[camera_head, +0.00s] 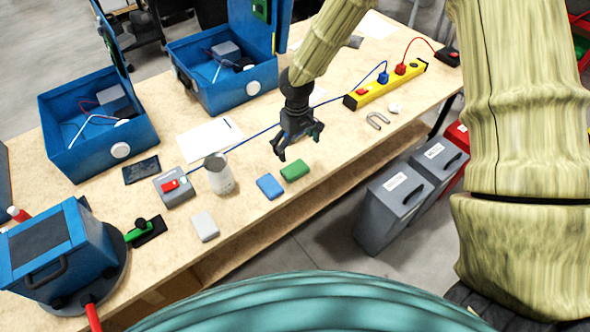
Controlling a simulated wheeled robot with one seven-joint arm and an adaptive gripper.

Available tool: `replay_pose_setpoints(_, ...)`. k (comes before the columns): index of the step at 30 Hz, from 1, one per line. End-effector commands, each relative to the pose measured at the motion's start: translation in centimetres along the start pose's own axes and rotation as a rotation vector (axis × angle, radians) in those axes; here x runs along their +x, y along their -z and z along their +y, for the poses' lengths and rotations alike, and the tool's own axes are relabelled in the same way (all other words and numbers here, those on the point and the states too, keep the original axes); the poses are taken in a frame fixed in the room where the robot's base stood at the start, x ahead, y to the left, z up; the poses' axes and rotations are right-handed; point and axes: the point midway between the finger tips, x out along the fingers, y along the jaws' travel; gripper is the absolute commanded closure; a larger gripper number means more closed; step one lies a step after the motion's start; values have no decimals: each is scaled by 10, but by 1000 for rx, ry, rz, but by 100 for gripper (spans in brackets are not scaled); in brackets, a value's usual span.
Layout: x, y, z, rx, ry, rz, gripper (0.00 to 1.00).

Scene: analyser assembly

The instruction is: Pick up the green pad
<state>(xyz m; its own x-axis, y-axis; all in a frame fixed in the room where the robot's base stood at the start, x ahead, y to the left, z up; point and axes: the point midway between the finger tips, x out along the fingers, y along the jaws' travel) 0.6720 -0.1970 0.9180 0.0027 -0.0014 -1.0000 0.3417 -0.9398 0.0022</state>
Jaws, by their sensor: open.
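The green pad (295,171) is a small green block lying flat on the wooden table, close to the front edge. A blue pad (270,186) of similar size lies just left of it. My gripper (299,147) points down above the table, just behind the green pad in the picture. Its dark fingers are spread with nothing between them. The green pad is fully in view, and I cannot tell the exact height of the fingers above the table.
A yellow power strip (385,84), a horseshoe magnet (377,120) and a blue cable (262,132) lie behind. Open blue cases (100,150) stand further back.

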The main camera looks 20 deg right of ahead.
Motion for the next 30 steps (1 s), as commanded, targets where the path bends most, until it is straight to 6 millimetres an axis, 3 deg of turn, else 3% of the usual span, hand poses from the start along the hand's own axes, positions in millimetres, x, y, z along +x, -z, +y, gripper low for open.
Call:
replay_pose_setpoints(12, 45, -1, -1, 0, 2, -3, 0)
replay_pose_setpoints(22, 58, -1, -2, 0, 2, -3, 0)
replay_pose_setpoints(30, 80, 1, -5, -1, 2, -4, 0)
